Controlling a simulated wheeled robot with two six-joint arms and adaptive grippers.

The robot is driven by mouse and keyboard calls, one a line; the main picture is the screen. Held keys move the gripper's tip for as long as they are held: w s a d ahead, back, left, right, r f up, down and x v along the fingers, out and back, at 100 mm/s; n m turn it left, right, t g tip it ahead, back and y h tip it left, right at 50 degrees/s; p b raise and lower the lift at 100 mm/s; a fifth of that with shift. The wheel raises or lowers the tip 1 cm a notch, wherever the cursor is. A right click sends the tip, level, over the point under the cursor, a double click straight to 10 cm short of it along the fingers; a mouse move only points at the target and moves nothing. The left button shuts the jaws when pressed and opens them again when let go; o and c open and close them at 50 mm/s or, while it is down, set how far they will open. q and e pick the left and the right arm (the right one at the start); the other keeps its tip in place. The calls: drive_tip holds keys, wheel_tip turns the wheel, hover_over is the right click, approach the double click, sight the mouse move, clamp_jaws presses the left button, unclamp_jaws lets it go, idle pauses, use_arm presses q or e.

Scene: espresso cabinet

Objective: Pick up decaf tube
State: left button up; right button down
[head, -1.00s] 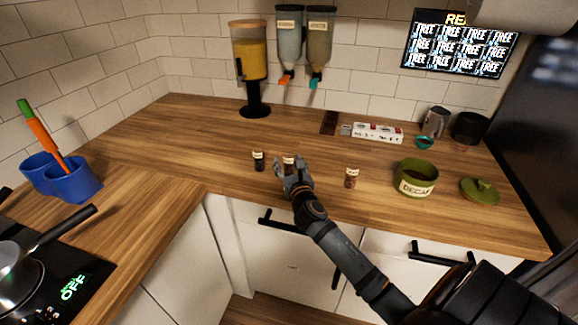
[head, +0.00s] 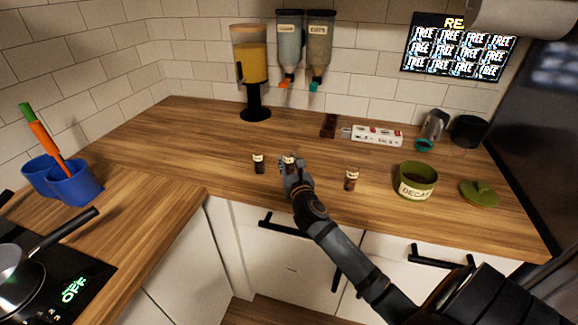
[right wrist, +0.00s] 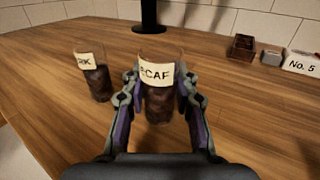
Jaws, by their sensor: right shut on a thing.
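The decaf tube (right wrist: 159,101) is a small clear tube of dark contents with a cream label reading "ECAF" in the right wrist view. It stands upright on the wooden counter, between the fingers of my right gripper (right wrist: 160,108). My right gripper (head: 289,168) is shut on it; in the head view only the top of the tube (head: 289,158) shows past the fingers. A similar tube (head: 258,163) stands just to the left, its label ending in "RK" in the right wrist view (right wrist: 96,80). Another tube (head: 351,180) stands to the right. My left gripper is not in view.
A green DECAF canister (head: 416,181) and its green lid (head: 479,193) are at the right. Behind are a white labelled box (head: 377,135), a metal cup (head: 434,125) and a dispenser (head: 252,75).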

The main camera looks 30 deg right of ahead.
drive_tip(key=s+r, duration=0.1)
drive_tip(key=r, duration=0.1)
drive_tip(key=s+a+r+p, duration=0.1)
drive_tip(key=r, duration=0.1)
drive_tip(key=s+r, duration=0.1)
drive_tip(key=r, duration=0.1)
drive_tip(key=shift+s+a+r, duration=0.25)
drive_tip(key=shift+a+r, duration=0.1)
drive_tip(key=s+a+r+p, duration=0.2)
drive_tip(key=s+a+r, duration=0.2)
drive_tip(key=s, duration=0.5)
drive_tip(key=shift+s+r, duration=0.2)
drive_tip(key=shift+r, duration=0.3)
drive_tip(key=shift+w, duration=0.1)
